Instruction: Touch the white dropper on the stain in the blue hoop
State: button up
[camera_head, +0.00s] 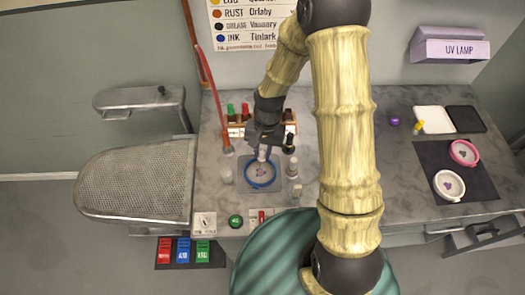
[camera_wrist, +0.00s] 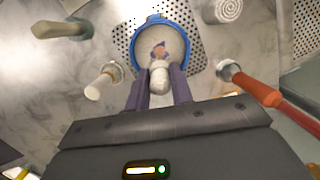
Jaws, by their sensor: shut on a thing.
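The blue hoop (camera_head: 260,187) holds pale cloth and lies on a grey perforated plate on the counter. A small purple stain (camera_head: 261,172) is near its middle. My gripper (camera_head: 263,151) is above the far part of the hoop. It is shut on the white dropper (camera_wrist: 160,80), which points toward the cloth. In the wrist view, the blue hoop (camera_wrist: 135,36) is just beyond the fingers, and the purple stain (camera_wrist: 159,46) shows beside the dropper's brownish tip. I cannot tell whether the tip touches the cloth.
A rack of coloured-cap bottles (camera_head: 236,131) stands behind. A pink hoop (camera_head: 464,152) and a white hoop (camera_head: 448,186) lie on a dark mat at right. A red hose (camera_head: 211,85) rises at left.

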jog(key=shift+r+p, duration=1.25)
jog(key=shift+r, duration=0.5)
